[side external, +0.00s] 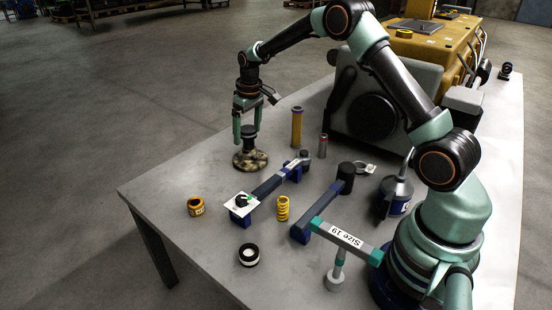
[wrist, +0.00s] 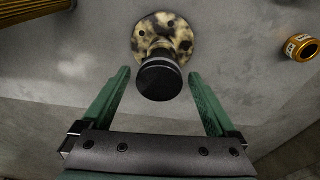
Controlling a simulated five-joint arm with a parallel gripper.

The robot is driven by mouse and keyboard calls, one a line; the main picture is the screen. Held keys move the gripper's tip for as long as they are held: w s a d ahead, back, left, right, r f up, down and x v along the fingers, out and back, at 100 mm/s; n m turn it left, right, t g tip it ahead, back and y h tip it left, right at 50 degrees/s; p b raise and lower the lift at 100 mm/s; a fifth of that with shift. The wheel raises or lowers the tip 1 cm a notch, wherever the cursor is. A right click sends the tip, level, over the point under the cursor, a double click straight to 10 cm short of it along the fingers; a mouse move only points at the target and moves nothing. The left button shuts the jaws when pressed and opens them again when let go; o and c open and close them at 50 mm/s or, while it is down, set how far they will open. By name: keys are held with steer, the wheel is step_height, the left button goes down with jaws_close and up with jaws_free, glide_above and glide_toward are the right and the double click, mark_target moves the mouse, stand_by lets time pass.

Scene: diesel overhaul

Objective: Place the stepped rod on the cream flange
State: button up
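The cream flange (side external: 262,161) is a round disc mottled cream and dark, lying flat on the grey table at the far left. It also shows in the wrist view (wrist: 148,28), with small holes in its face. A dark stepped cylinder, which I take as the stepped rod (side external: 248,131), stands upright over the flange's middle; its black round end (wrist: 159,80) points at the wrist camera. Its lower end appears to meet the flange, but the contact is partly hidden. My gripper (wrist: 158,74) is open around the rod, with a gap on both sides. It also shows in the side view (side external: 247,138).
A yellow tube (side external: 297,127) and a red-grey cylinder (side external: 323,147) stand right of the flange. An engine block (side external: 385,90) stands behind. Table left of the flange is clear.

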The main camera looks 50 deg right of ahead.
mark_target(250, 131)
steer(key=s+a+r+t, duration=0.1)
steer(key=s+a+r, duration=0.15)
steer(key=r, duration=0.65)
steer(key=s+a+r, duration=0.1)
steer(key=s+r, duration=0.3)
steer(key=r, duration=0.4)
steer(key=s+a+t, duration=0.1)
steer(key=s+a, duration=0.2)
steer(key=s, duration=0.6)
steer(key=s+a+t, duration=0.2)
steer(key=s+a, duration=0.2)
steer(key=s, duration=0.6)
steer(key=shift+a+f, duration=0.2)
